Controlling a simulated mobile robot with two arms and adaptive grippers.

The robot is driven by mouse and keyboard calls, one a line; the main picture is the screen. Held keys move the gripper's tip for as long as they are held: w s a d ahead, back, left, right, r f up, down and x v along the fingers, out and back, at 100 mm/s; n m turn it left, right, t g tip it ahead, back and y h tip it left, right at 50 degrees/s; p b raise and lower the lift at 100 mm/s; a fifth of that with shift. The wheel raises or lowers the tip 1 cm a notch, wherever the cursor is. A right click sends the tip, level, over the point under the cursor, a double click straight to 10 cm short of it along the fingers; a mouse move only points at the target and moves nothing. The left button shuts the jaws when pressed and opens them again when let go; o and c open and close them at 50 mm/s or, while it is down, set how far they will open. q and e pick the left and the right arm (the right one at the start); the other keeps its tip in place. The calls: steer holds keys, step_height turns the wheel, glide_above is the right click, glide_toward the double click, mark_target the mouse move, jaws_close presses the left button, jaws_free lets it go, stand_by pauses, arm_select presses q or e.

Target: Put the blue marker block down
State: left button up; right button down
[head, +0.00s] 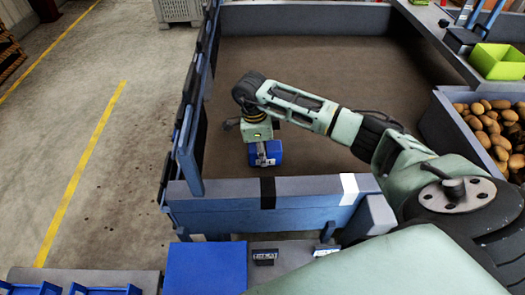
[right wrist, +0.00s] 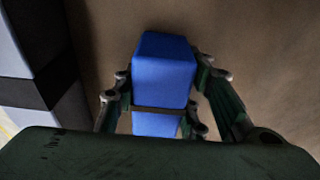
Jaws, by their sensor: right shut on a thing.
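The blue marker block (head: 274,149) is in my right gripper (head: 264,158), over the brown floor (head: 330,75) of the walled grader bed, close to its near wall. In the right wrist view the block (right wrist: 165,65) sits between the two fingers of the right gripper (right wrist: 163,85), which is shut on it. Brown surface shows behind the block. I cannot tell whether the block touches it. My left gripper is in neither view.
The near wall (head: 225,208) carries black and white marks, and a tall blue-grey side wall (head: 190,150) stands left. A potato crate (head: 437,128) and a lime-green bin (head: 497,62) are right. A blue panel (head: 205,268) lies in front. The brown floor beyond my gripper is clear.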

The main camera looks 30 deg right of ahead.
steer(key=c, duration=1.1)
jaws_free()
steer(key=shift+f, duration=0.1)
steer(key=shift+r, duration=0.3)
steer(key=r+b, duration=0.1)
steer(key=r, duration=0.2)
steer(key=r+b, duration=0.1)
steer(key=r, duration=0.3)
steer(key=a+r+b, duration=0.1)
steer(key=r, duration=0.2)
steer(key=shift+w+r, duration=0.3)
steer(key=shift+w, duration=0.1)
steer(key=shift+a+r, duration=0.1)
steer(key=shift+r, duration=0.45)
